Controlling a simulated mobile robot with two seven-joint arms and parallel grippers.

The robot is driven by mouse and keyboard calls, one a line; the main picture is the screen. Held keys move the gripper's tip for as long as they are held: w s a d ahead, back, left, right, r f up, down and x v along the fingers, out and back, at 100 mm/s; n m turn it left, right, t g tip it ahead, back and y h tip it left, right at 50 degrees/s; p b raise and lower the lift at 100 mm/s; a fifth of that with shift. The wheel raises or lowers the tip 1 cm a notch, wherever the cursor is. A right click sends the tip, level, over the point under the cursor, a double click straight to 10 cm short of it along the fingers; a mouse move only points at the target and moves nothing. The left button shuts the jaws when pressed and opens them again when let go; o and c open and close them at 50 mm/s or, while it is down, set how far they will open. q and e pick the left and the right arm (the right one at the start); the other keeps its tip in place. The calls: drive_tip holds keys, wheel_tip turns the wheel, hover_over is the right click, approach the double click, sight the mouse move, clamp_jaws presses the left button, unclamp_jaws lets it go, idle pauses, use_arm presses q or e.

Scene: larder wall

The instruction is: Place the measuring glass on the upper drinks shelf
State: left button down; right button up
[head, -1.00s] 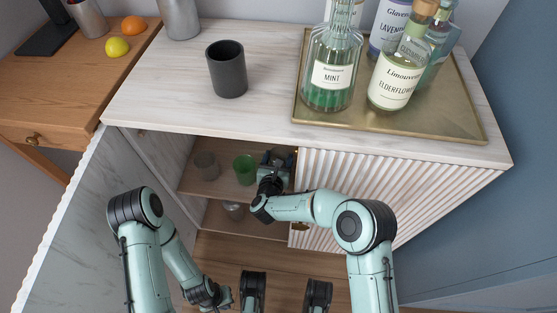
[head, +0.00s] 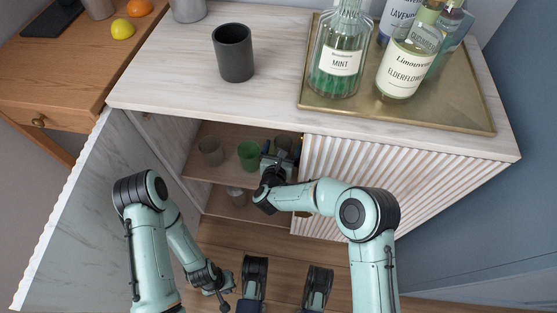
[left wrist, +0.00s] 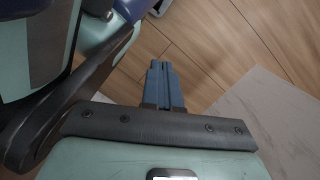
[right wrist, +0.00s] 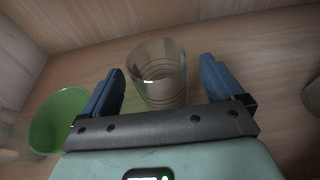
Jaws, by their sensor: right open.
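The measuring glass (right wrist: 160,75), clear with dark ring lines, stands upright on a wooden shelf in the right wrist view. My right gripper (right wrist: 163,85) is open, with one blue finger on each side of the glass; I cannot tell whether they touch it. In the head view my right gripper (head: 277,160) reaches into the open cabinet at its upper shelf (head: 228,174) and largely hides what is there. My left gripper (left wrist: 165,85) is shut and empty above the floor; in the head view it hangs low, in front of the cabinet (head: 222,293).
A green cup (head: 249,155) and a greyish glass (head: 210,151) stand left of my right gripper on the upper shelf. Another glass (head: 236,196) is on the lower shelf. The open door (head: 75,215) is at left, the fluted front (head: 390,190) at right. A dark cup (head: 234,53) and bottle tray (head: 440,118) are on top.

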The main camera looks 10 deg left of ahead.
use_arm(q)
drive_tip(key=w+r+t+p, duration=0.2)
drive_tip(key=w+r, duration=0.1)
drive_tip(key=w, duration=0.3)
drive_tip(key=shift+d+r+p, duration=0.3)
drive_tip(key=shift+d+p, duration=0.05)
drive_tip(key=shift+d, duration=0.05)
use_arm(e)
drive_tip(key=v, duration=1)
drive_tip(key=shift+s, duration=0.2)
use_arm(q)
drive_tip(key=shift+s, duration=0.1)
